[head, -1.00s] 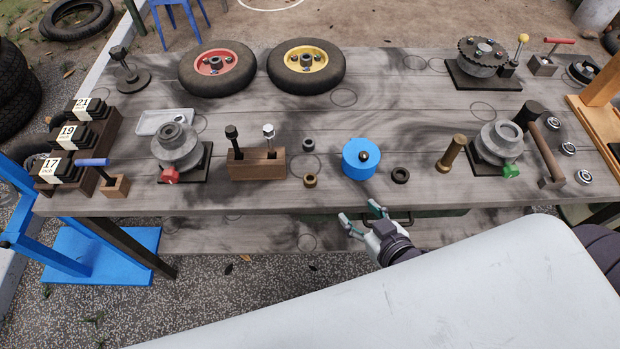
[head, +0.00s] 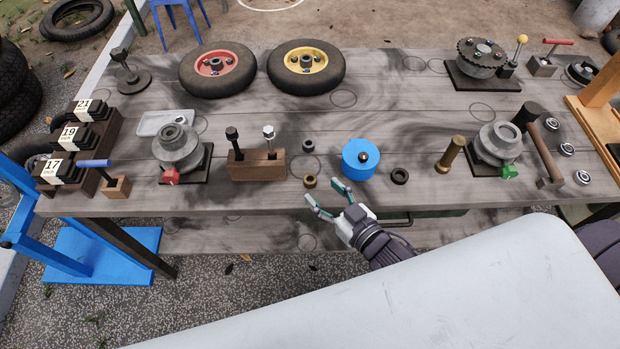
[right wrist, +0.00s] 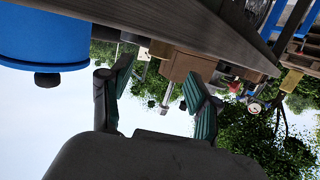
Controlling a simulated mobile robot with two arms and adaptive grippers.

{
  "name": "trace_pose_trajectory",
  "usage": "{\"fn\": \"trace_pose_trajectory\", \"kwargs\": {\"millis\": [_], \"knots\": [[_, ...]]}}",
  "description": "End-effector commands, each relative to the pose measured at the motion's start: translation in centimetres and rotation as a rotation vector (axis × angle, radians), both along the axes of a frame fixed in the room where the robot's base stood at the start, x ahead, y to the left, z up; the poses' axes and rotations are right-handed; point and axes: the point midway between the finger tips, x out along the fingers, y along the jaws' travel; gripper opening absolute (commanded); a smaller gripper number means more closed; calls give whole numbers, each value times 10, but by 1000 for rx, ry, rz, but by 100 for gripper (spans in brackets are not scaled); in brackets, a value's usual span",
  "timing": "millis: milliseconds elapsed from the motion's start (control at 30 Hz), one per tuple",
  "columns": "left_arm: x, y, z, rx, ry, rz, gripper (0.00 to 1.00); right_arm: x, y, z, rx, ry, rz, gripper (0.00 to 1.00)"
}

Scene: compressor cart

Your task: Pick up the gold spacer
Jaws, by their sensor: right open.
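The gold spacer (head: 310,181) is a small brass-coloured ring on the wooden table, near its front edge. A dark grey spacer (head: 308,146) sits behind it. My right gripper (head: 326,193) is open and empty at the front edge, just right of and in front of the gold spacer, apart from it. In the right wrist view, which looks upside down, my right gripper's two teal-padded fingers (right wrist: 157,75) are spread with nothing between them. My left gripper is not in view.
A wooden block with two upright bolts (head: 257,166) stands left of the gold spacer. The table in front of the spacer is clear.

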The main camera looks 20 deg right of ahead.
Motion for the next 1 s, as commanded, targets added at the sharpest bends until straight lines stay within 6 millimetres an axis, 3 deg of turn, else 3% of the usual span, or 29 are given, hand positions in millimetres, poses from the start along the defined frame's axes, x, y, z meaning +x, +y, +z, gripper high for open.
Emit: {"fn": "trace_pose_trajectory", "kwargs": {"millis": [333,667,1000], "knots": [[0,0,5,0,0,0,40,42,11,-11,1,-2,-1,61],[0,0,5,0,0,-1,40,49,14,-14,0,0,0,61],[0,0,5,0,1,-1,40,48,14,-14,0,0,-1,5]]}}
